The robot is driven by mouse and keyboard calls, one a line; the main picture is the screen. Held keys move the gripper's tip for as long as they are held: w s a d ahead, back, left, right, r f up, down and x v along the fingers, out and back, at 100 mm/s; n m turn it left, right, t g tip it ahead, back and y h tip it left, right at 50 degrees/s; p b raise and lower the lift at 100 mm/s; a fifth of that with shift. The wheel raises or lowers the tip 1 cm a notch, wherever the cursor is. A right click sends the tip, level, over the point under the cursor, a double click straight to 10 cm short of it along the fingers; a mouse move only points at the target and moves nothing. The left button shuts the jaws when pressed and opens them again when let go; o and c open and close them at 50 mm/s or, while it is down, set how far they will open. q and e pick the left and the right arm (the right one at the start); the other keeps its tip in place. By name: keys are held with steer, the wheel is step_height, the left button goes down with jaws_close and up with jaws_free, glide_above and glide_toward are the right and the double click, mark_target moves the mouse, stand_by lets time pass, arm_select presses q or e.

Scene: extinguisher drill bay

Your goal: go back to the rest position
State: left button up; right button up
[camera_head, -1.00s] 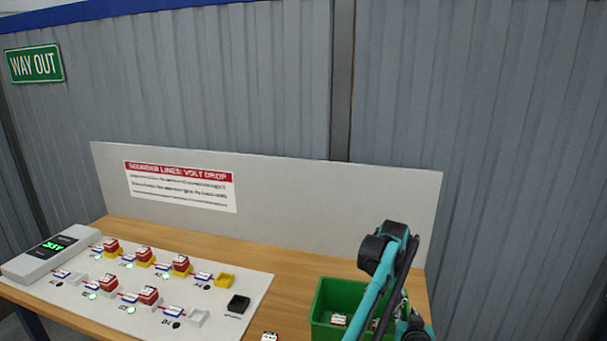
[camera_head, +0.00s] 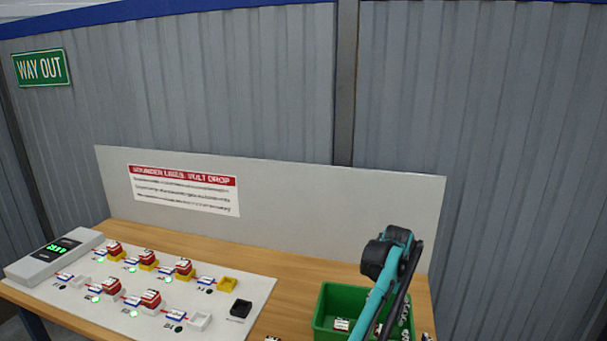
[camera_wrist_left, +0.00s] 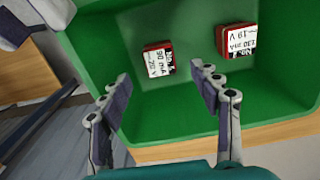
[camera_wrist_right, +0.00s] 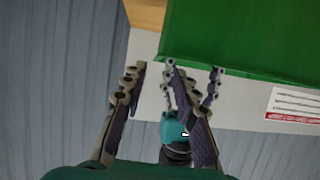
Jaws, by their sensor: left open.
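My left gripper (camera_wrist_left: 160,76) is open and empty over the green bin (camera_wrist_left: 90,50) in the left wrist view. Two red blocks with white labels lie in the bin, one near the gap between the fingers (camera_wrist_left: 158,61) and one to the right (camera_wrist_left: 236,40). My right gripper (camera_wrist_right: 154,70) has its fingers apart with nothing seen between them, beside the green bin (camera_wrist_right: 250,40). Another gripper's fingers show just past its right finger. In the head view, one teal and black arm of mine crosses the green bin (camera_head: 326,300); its gripper cannot be made out.
A white board (camera_head: 70,296) on the wooden table (camera_head: 300,270) bears red blocks, yellow and white holders and a grey meter (camera_head: 52,256). A small black box (camera_head: 240,309) sits at its right. A pale panel (camera_head: 330,215) stands behind. Table between board and bin is mostly clear.

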arm_select(q)
steer(key=s+a+r+n+t, duration=0.1)
steer(key=a+r, duration=0.5)
steer(key=a, duration=0.2)
steer(key=s+a+r+t, duration=0.1)
steer(key=a+r, duration=0.5)
steer(key=a, duration=0.3)
steer(key=s+a+r+n+t+h, duration=0.1)
steer(key=s+a+r+t, duration=0.1)
steer(key=s+a, duration=0.85)
steer(key=s+a+f+t, duration=0.1)
steer(key=s+a+f, duration=0.5)
steer(key=s, duration=0.3)
steer(key=s+a+f+n+t+y, duration=0.1)
steer(key=s+a+f+t, duration=0.1)
steer(key=s+a+f, duration=0.4)
steer(key=s+a, duration=0.1)
steer(key=s, duration=0.1)
steer(key=shift+s+f, duration=0.15)
steer(key=shift+s, duration=0.2)
arm_select(e)
steer(key=s+a+f+n+g+y, duration=0.1)
steer(key=s+a+g, duration=0.2)
steer(key=s, duration=0.6)
steer(key=s+a+n+g+y, duration=0.2)
steer(key=s+a, duration=0.4)
steer(key=s, duration=0.3)
steer(key=shift+s+a+f+g, duration=0.2)
steer(key=shift+f+g, duration=0.15)
steer(key=shift+g, duration=0.25)
